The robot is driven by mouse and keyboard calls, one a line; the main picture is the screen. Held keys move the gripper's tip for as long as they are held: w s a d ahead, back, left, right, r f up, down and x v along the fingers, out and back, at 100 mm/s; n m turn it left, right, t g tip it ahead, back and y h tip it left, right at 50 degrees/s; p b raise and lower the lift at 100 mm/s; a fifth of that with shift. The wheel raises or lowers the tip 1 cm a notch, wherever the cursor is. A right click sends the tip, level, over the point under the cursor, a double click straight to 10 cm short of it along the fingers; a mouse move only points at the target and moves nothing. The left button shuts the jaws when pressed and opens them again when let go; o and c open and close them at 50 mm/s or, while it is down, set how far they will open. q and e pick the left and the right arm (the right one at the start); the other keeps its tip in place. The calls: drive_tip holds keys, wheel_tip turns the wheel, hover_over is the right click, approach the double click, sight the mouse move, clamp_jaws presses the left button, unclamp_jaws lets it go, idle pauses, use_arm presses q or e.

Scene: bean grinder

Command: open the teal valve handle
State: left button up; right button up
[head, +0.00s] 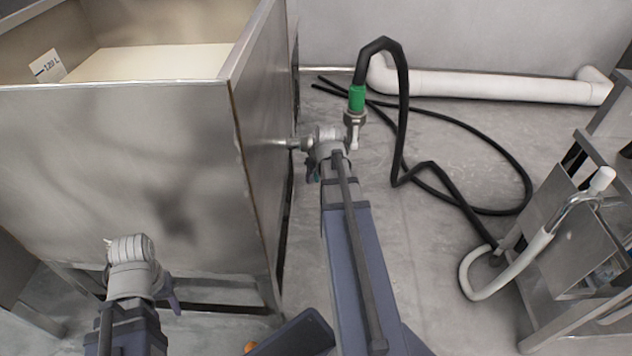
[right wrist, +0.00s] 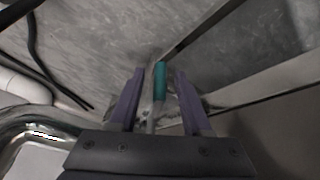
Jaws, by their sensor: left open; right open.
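The teal valve handle (right wrist: 161,82) shows in the right wrist view, between the two purple fingers of my right gripper (right wrist: 160,74). The fingers are open, one on each side of the handle, with visible gaps; I cannot tell how deep it sits between them. In the head view my right wrist hides most of the valve, at the end of a metal pipe (head: 285,142) from the steel tank's side. My left gripper (head: 170,294) is low in front of the tank, apart from the valve, mostly hidden behind its own wrist.
The large steel tank (head: 120,170) fills the left. A black hose (head: 402,110) with a green fitting (head: 357,98) rises by the valve and loops over the floor. A white pipe (head: 490,87) runs along the wall. A metal frame (head: 570,260) stands at right.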

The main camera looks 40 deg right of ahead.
drive_tip(key=shift+w+f, duration=0.1)
drive_tip(key=shift+f, duration=0.1)
clamp_jaws()
idle(0.3)
idle(1.1)
